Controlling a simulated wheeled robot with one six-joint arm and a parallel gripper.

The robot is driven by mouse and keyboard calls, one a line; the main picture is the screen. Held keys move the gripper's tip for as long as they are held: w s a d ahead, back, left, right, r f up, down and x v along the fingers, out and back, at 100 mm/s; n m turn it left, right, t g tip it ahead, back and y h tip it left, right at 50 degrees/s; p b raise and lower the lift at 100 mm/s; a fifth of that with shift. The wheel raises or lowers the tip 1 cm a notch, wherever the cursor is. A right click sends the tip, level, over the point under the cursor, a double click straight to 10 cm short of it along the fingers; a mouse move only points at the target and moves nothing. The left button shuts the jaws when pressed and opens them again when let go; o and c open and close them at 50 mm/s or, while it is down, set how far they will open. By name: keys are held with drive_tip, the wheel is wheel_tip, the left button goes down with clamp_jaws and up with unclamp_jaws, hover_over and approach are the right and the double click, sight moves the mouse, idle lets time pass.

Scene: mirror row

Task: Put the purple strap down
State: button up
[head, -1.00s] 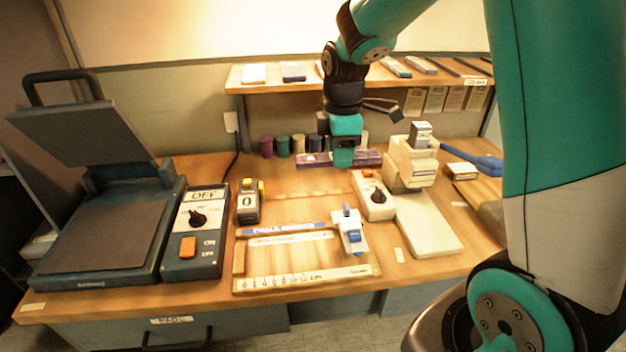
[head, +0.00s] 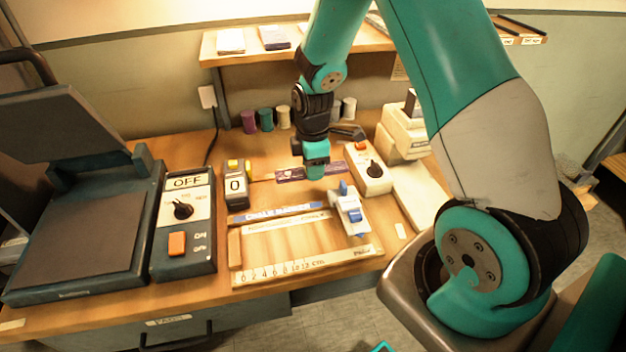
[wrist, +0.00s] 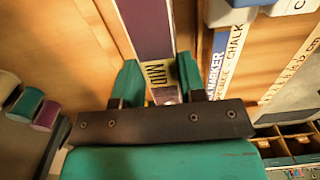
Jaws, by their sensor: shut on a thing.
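The purple strap (head: 289,174) is a long flat purple bar lying crosswise in the head view, behind the ruled wooden frame. My gripper (head: 316,174) is shut on it near its middle. In the wrist view the strap (wrist: 148,28) runs up between the two teal fingers of my gripper (wrist: 159,82), with a pale label reading "MID" between them. The strap looks level and is close to the bench top (head: 208,330); I cannot tell whether it touches.
The wooden frame with a centimetre ruler (head: 310,265) and a blue-and-white clamp (head: 350,210) lie in front. Several spools (head: 266,118) stand behind. A shelf (head: 270,55) hangs above.

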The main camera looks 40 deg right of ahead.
sight(313, 190)
drive_tip(key=shift+f, duration=2.6)
drive_tip(key=o, duration=1)
drive_tip(key=shift+f, duration=0.1)
